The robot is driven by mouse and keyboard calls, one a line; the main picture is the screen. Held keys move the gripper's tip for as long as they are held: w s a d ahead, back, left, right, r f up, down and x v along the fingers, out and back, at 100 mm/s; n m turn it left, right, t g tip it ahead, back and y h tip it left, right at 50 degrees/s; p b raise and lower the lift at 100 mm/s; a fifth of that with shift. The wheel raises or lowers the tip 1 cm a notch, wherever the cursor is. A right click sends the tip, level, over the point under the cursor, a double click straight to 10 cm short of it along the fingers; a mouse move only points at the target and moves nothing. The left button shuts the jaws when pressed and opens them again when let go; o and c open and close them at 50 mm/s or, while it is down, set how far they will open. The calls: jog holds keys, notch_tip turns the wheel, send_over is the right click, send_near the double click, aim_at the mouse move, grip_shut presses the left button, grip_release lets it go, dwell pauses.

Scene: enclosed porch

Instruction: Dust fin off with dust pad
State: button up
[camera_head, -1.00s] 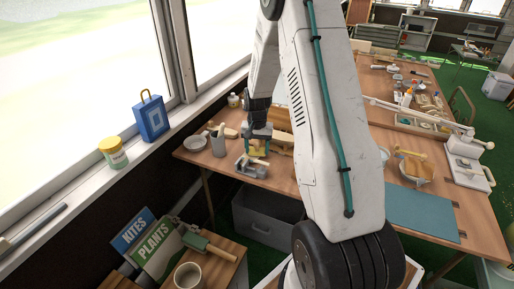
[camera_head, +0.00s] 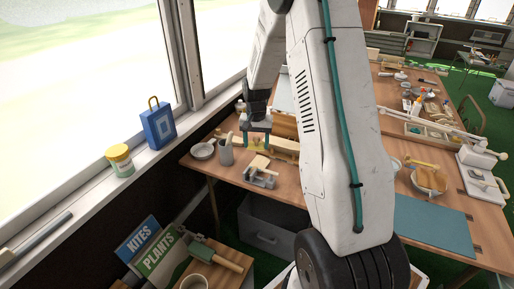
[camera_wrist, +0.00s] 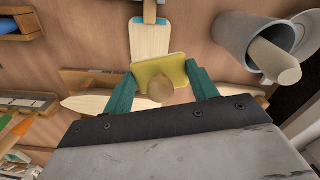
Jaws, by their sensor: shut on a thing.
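My gripper (camera_wrist: 160,76) is shut on the yellow dust pad (camera_wrist: 172,70), with its teal fingers on either side of the pad's round wooden knob. In the head view my gripper (camera_head: 255,144) hangs over the bench just behind a small grey vise (camera_head: 262,181). A pale flat wooden piece, seemingly the fin (camera_wrist: 150,40), lies ahead of the pad in the wrist view; it also shows above the vise in the head view (camera_head: 260,162). The pad overlaps the fin's near end in the wrist view. I cannot tell whether they touch.
A grey cup (camera_wrist: 237,30) holding a wooden-handled tool stands right of the pad in the wrist view, with a bowl behind it. Long pale wooden pieces (camera_wrist: 95,106) lie below my gripper. In the head view, the windowsill (camera_head: 140,163) runs along the left.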

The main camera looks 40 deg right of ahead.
jog(key=shift+r, duration=1.1)
